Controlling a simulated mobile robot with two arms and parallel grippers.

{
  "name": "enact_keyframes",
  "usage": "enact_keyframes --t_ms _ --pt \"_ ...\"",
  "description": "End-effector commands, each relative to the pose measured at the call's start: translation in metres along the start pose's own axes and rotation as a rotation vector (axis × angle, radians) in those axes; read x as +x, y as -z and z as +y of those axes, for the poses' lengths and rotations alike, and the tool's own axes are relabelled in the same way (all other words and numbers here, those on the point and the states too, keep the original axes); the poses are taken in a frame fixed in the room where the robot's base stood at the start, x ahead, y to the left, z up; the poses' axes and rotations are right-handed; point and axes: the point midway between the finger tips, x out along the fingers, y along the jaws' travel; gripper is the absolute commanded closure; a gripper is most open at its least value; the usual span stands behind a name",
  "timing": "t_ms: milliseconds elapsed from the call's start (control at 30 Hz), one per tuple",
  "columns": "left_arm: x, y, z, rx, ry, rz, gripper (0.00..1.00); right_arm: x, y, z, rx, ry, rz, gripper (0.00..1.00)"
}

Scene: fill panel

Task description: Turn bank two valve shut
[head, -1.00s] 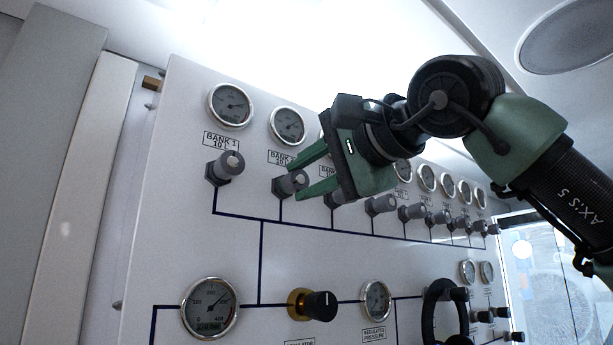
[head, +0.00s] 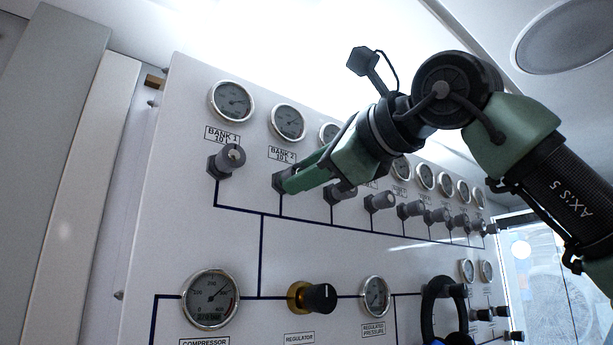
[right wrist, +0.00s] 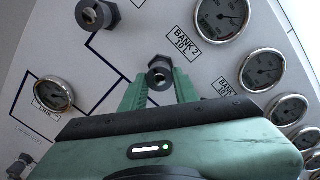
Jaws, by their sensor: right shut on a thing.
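The bank two valve (head: 279,181) is a grey knob on the white panel, below the BANK 2 label (head: 283,155) and its gauge. My right gripper (head: 290,182) is shut on this knob, and its green fingers hide most of it in the head view. In the right wrist view the knob (right wrist: 160,72) sits between the two green fingers, one on each side. The label beside it reads BANK 2 10 L (right wrist: 187,45). My left gripper is not in view.
The bank 1 valve (head: 226,161) stands to the left, and another grey knob (head: 341,192) is close on the right, beneath my gripper. Gauges line the top of the panel. A black regulator knob (head: 319,297) and a black loop (head: 433,305) stick out lower down.

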Motion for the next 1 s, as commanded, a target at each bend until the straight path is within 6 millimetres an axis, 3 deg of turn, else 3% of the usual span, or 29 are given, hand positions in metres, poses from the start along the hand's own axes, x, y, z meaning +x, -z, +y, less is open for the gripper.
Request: enact_keyframes --t_ms 1000 --pt "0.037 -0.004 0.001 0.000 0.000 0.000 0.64 0.001 0.001 0.005 0.945 -0.010 -0.047 1.00"
